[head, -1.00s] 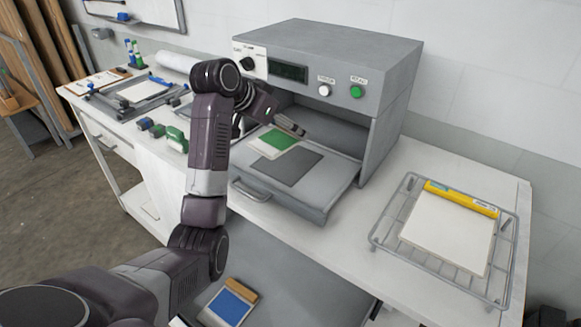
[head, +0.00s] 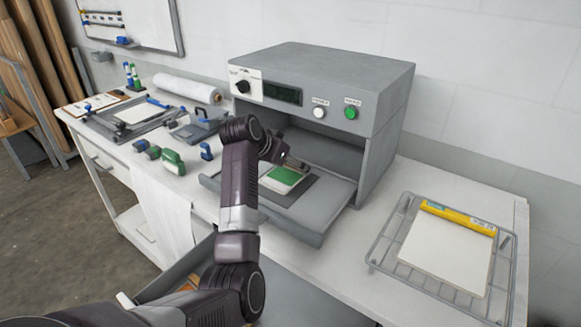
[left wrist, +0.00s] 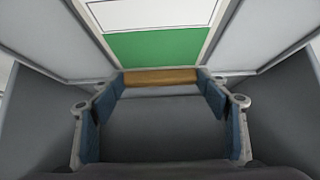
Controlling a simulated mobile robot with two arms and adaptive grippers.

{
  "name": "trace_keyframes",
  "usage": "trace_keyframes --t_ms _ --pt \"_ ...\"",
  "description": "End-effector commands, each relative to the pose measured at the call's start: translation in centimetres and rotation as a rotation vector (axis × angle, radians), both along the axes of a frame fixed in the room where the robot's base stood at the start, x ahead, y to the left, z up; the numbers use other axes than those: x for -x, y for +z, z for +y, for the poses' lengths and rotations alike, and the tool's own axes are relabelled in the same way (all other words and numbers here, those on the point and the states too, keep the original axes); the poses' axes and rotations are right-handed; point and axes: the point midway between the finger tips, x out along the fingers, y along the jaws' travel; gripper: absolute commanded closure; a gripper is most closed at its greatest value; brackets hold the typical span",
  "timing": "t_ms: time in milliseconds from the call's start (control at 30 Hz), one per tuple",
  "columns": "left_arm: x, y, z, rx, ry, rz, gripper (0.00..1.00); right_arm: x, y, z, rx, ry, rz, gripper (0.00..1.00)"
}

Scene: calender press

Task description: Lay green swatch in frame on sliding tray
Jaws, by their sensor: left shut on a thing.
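The green swatch (head: 285,175), on a pale backing, shows over the dark grey panel (head: 299,195) on the pulled-out sliding tray (head: 318,222). My left gripper (head: 296,163) reaches over it from the far side, partly hidden by my arm. In the left wrist view, the green swatch (left wrist: 155,47) has a wooden strip (left wrist: 160,77) at its edge, and my left gripper (left wrist: 161,82) is shut on that strip. I cannot tell whether the swatch touches the panel or hovers just above it. My right gripper is not in view.
The press housing (head: 322,85) stands over the tray's back. A wire rack (head: 378,240) with a cream sheet and yellow strip is at right. Blue and green tools (head: 172,161) lie left of the tray. A drawer below the bench is open.

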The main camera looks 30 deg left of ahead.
Motion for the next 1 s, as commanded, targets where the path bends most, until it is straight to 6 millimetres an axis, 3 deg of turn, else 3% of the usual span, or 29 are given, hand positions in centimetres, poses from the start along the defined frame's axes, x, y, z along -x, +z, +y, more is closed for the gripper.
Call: trace_keyframes --t_ms 100,467,500,633,1000 --pt "0.0 -1.4 0.0 0.001 0.001 0.001 0.59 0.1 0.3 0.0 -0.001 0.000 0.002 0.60" --pt "0.1 -1.9 0.1 0.000 0.001 0.001 0.59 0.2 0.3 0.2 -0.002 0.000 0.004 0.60" --pt "0.0 -1.9 0.1 0.000 0.001 0.000 0.28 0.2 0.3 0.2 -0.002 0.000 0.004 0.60" --pt "0.0 -1.9 0.0 0.000 0.001 0.000 0.14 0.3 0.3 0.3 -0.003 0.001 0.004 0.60" --pt "0.1 -1.4 0.0 0.000 0.001 -0.002 0.14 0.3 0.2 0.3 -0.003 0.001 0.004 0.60"
